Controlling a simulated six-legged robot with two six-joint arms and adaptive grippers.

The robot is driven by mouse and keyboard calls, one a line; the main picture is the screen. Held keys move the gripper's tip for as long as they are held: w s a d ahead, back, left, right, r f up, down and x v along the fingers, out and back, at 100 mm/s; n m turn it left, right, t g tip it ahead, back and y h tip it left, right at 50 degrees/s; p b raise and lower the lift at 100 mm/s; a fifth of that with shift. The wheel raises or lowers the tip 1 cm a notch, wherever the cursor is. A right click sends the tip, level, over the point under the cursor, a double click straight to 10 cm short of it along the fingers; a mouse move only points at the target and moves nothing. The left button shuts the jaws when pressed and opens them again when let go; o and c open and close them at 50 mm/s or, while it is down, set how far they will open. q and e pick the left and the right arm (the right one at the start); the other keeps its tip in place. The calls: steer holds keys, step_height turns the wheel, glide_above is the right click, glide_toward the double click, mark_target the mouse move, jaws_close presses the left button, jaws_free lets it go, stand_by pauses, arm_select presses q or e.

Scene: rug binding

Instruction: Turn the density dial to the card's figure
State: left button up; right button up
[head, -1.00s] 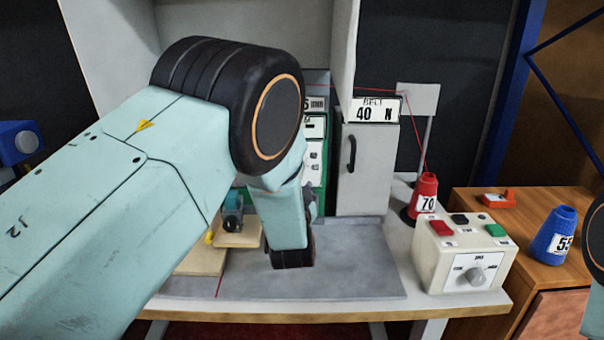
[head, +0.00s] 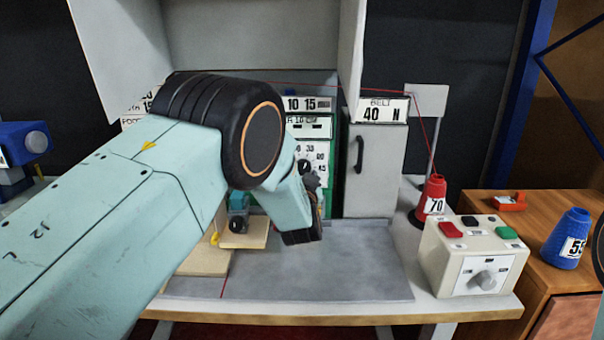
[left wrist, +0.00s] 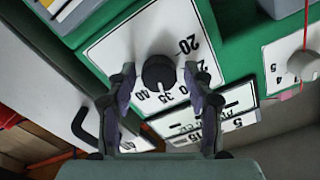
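The dial is a black round knob (left wrist: 158,72) on a white numbered plate (left wrist: 135,40); 20, 35 and 40 are readable there. In the head view the dial plate (head: 321,158) on the green machine is partly covered by my left wrist. My left gripper (left wrist: 160,72) is open, its fingers apart to either side of the knob in the left wrist view; I cannot tell whether they touch it. It also shows in the head view (head: 312,184). The exact setting is unclear. My right gripper is out of view.
A grey cabinet (head: 383,175) with a handle and a BELT 40 N card stands right of the machine. A red cone marked 70 (head: 432,195) and a control box (head: 470,257) stand further right. A blue cone (head: 567,240) is on the wooden cabinet.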

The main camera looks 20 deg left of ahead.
arm_select(q)
steer(key=shift+s+r, duration=0.15)
steer(key=c, duration=0.3)
steer(key=shift+d, duration=0.2)
steer(key=c, duration=0.3)
steer(key=shift+a, duration=0.1)
steer(key=c, duration=0.3)
